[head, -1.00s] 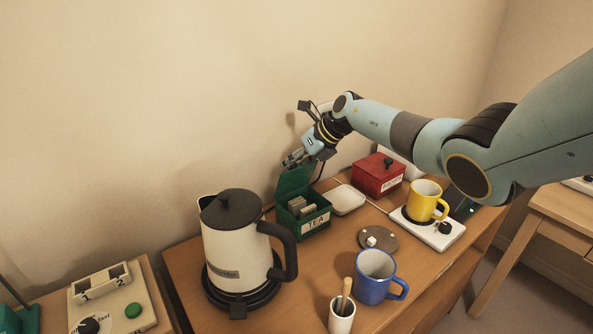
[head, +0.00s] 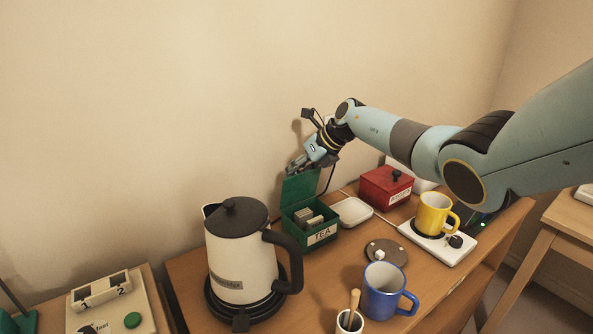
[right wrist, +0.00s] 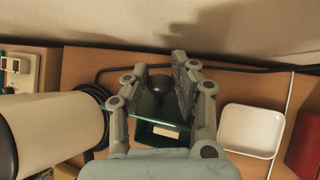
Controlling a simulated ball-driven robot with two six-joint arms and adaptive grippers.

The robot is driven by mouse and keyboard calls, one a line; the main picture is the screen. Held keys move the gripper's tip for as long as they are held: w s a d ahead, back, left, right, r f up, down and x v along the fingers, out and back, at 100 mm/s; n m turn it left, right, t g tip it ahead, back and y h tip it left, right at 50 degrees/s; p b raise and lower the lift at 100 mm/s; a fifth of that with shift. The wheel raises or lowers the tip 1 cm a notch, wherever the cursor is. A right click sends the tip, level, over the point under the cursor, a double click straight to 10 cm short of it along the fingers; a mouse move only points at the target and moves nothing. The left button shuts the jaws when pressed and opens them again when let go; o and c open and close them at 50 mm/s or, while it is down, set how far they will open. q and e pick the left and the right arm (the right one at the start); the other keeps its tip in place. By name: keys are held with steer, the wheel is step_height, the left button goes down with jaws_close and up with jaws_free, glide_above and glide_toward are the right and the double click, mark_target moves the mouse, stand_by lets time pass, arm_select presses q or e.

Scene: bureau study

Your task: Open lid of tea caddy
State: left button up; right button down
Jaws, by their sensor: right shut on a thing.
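The green tea caddy (head: 308,245) with a TEA label stands on the desk, its lid (head: 299,188) raised nearly upright at the back. Pale packets (head: 307,217) show inside the open box. My right gripper (head: 296,166) is at the top of the raised lid. In the right wrist view, the dark lid knob (right wrist: 158,88) is between the fingers of my right gripper (right wrist: 160,70), which is shut on it. The lid also shows there, edge partly hidden by the fingers. My left gripper is not in view.
A white kettle (head: 238,265) stands left of the caddy. A white dish (head: 353,212) and a red box (head: 384,190) are to its right. The wall is close behind.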

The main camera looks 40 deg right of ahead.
steer(key=shift+w+r, duration=0.2)
steer(key=shift+r, duration=0.05)
stand_by(0.3)
steer(key=c, duration=1.4)
jaws_free()
steer(key=shift+c, duration=0.2)
steer(key=o, duration=0.4)
steer(key=shift+w+f, duration=0.15)
steer(key=shift+f, duration=0.2)
steer(key=shift+s+r, duration=0.1)
steer(key=shift+s, duration=0.1)
steer(key=v, duration=1.2)
